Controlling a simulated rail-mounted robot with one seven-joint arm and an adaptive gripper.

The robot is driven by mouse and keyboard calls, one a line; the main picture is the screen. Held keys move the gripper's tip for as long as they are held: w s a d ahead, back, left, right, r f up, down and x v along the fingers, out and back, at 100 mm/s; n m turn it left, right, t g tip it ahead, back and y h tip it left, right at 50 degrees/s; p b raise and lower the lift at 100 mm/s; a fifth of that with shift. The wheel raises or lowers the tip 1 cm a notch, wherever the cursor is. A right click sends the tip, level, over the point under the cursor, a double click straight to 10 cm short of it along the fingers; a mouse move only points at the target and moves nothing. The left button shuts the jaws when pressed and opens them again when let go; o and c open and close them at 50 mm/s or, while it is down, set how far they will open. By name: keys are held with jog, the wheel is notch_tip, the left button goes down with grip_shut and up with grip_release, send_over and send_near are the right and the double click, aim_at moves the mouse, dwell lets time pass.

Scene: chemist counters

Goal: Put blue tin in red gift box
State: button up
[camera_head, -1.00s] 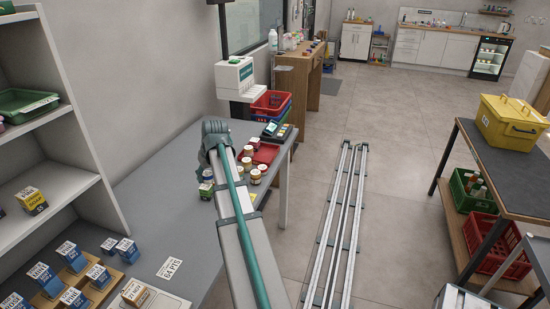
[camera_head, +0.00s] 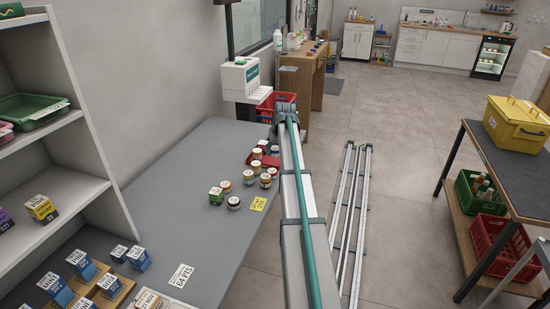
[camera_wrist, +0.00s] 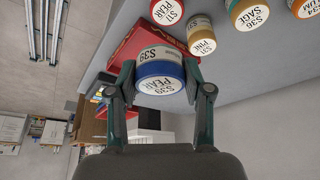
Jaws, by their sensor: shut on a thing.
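In the wrist view my gripper (camera_wrist: 160,72) is shut on a blue tin (camera_wrist: 158,70) with a white lid marked S39 PEAR. The tin is between the two fingers. A red box (camera_wrist: 140,36), which looks like the gift box, lies behind the tin in this view and is partly covered by it. Whether the tin touches the box, I cannot tell. In the head view the red box (camera_head: 265,159) is on the far right part of the grey counter, partly hidden by my arm. My gripper and the blue tin are hidden there.
Several small tins (camera_head: 249,177) stand on the grey counter (camera_head: 190,200) close to the red box. The counter's middle is clear.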

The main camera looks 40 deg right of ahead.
jog(key=w+d+f+p, duration=0.1)
jog(key=w+d+f, duration=0.1)
jog(key=w+d, duration=0.15)
jog(key=p, duration=0.2)
send_near(272, 162)
jog(key=shift+w+a+f, duration=0.1)
jog(key=shift+w+f, duration=0.45)
jog(key=shift+f, duration=0.05)
jog(key=shift+w+d+f, duration=0.2)
jog(key=shift+w+f, duration=0.15)
jog(key=shift+f, duration=0.25)
notch_tip(272, 162, down, 3)
jog(key=shift+w+d+r+p, duration=0.1)
jog(key=shift+p, duration=0.6)
jog(key=shift+f, duration=0.4)
jog(key=shift+f, duration=0.1)
jog(key=o, duration=1)
jog(key=shift+c, duration=0.2)
